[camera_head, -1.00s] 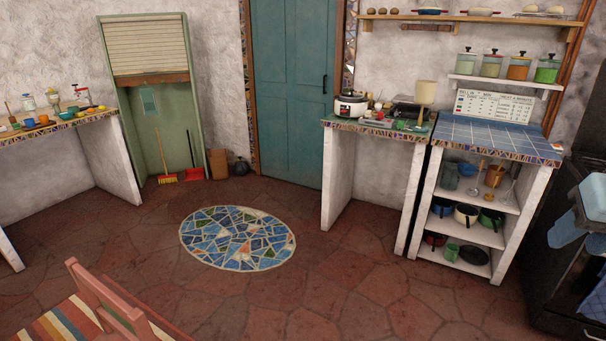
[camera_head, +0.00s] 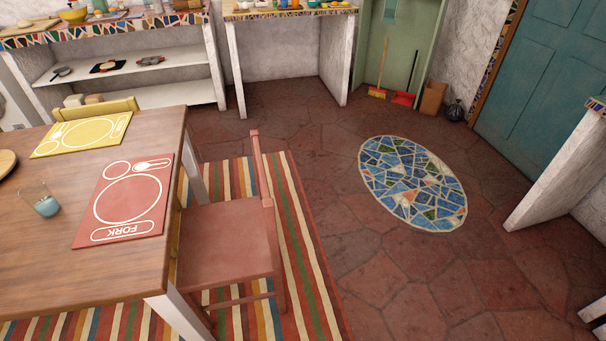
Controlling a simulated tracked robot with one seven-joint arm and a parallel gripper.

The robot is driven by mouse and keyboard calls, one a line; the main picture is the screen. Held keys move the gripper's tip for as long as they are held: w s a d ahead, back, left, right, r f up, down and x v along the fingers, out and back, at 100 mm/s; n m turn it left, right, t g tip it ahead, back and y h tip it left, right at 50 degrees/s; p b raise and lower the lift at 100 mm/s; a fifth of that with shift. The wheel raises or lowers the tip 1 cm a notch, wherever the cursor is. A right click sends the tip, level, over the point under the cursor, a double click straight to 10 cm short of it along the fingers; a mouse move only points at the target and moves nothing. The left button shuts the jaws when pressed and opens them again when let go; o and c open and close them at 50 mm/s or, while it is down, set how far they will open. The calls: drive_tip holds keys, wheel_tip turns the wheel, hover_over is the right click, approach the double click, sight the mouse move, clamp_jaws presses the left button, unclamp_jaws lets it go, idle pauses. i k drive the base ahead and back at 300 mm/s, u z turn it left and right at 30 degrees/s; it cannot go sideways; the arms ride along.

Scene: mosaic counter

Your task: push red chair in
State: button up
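The red chair (camera_head: 228,243) stands at the right side of the wooden dining table (camera_head: 40,253). Its backrest (camera_head: 264,190) faces away from the table, toward the open floor. The front of its seat is close to the table edge, and most of the seat shows outside it. A red placemat (camera_head: 127,199) with a plate and fork print lies on the table in front of the chair. My gripper is not in view.
A striped rug (camera_head: 312,245) lies under the chair and table. Open tiled floor with a round mosaic (camera_head: 412,185) is to the right. A yellow chair (camera_head: 95,110) stands at the table's far side. A glass (camera_head: 46,203) is on the table.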

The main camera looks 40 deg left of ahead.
sight(225, 244)
drive_tip(key=u, duration=0.55)
drive_tip(key=i, duration=1.05)
drive_tip(key=u, duration=0.65)
drive_tip(key=k, duration=0.9)
drive_tip(key=u, duration=0.2)
drive_tip(key=i, duration=0.95)
drive_tip(key=z, duration=0.1)
